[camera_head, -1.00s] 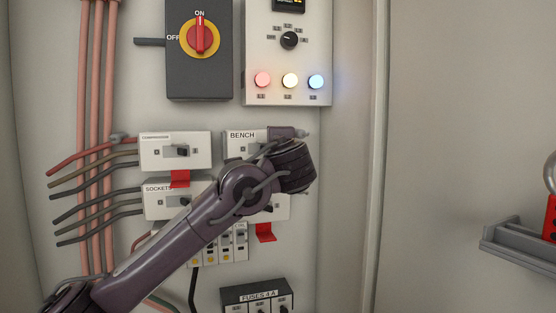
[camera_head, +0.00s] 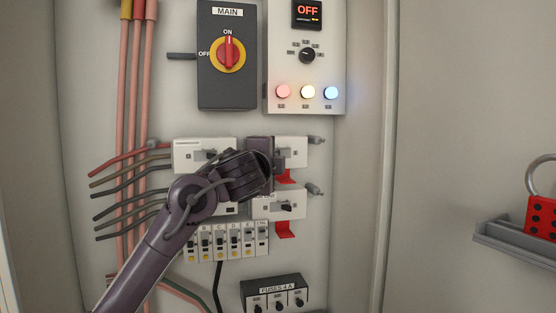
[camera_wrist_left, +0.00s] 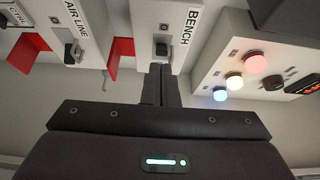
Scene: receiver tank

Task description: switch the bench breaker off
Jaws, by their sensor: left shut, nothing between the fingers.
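The bench breaker (camera_head: 292,150) is a white box in the upper right of the breaker group. In the head view my arm hides its left part. The left wrist view shows its BENCH label and its dark toggle (camera_wrist_left: 162,48). My left gripper (camera_head: 262,150) is in front of the breaker's left part. Its fingers (camera_wrist_left: 160,82) are shut together and empty, pointing at the breaker near the toggle. I cannot tell whether they touch it. The toggle's position is unclear, and it is hidden in the head view. My right gripper is not in view.
The compressor breaker (camera_head: 188,153) is to the left. The air line breaker (camera_head: 290,205) is below, and a red tag (camera_wrist_left: 120,52) hangs between it and the bench breaker. The main switch (camera_head: 228,90) and lamp panel (camera_head: 340,75) are above. Cables run at left.

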